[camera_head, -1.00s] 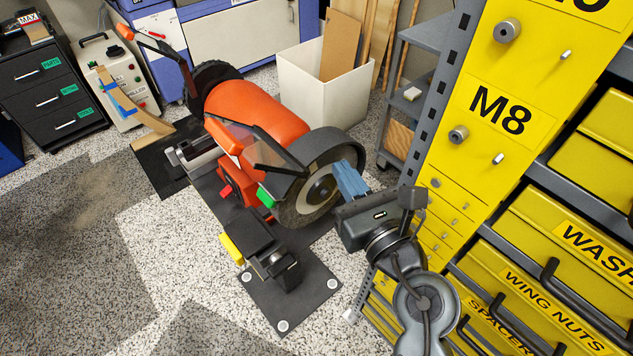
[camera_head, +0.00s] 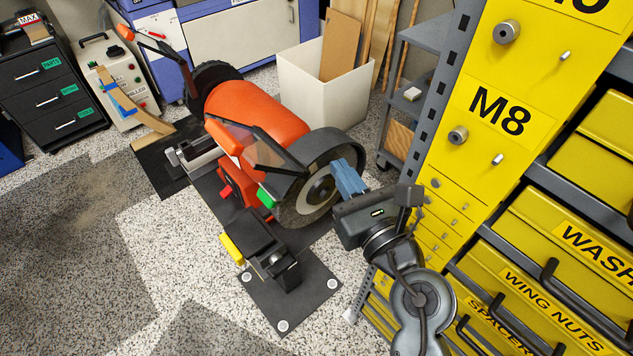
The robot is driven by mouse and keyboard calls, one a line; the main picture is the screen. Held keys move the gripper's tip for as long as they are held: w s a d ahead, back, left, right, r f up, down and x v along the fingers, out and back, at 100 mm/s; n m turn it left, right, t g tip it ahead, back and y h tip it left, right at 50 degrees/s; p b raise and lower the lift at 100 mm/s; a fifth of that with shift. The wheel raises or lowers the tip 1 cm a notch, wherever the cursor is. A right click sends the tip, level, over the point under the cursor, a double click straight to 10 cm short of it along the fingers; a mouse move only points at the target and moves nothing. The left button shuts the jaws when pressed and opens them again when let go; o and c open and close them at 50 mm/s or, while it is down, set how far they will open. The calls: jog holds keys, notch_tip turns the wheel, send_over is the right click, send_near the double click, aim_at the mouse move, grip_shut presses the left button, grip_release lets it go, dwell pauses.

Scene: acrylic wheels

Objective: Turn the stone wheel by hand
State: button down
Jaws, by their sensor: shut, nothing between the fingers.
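The stone wheel (camera_head: 293,212) is a grey disc with a pale face, on the near right end of an orange bench grinder (camera_head: 258,112). A dark guard (camera_head: 338,148) covers its upper rim. My gripper (camera_head: 346,172) has blue fingers and is shut with nothing between them. The fingertips are at the right side of the wheel, in front of its face near the rim. I cannot tell whether they touch the wheel. The fingers hide a small part of the wheel's right side.
A tall rack with yellow drawers (camera_head: 505,105) stands close on the right of my arm. A white bin (camera_head: 303,85) with boards stands behind the grinder. A black drawer cabinet (camera_head: 52,92) is at the far left. Speckled floor (camera_head: 110,240) is open at the left.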

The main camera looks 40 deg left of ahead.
aim_at(317, 169)
jog(key=shift+a, duration=0.2)
jog(key=shift+s+r+p, duration=0.25)
jog(key=shift+s+p, duration=0.4)
jog(key=shift+s, duration=0.1)
jog(key=shift+s+a, duration=0.1)
jog(key=shift+s, duration=0.05)
jog(key=shift+s+p, duration=0.4)
jog(key=shift+s, duration=0.35)
dwell(0.3)
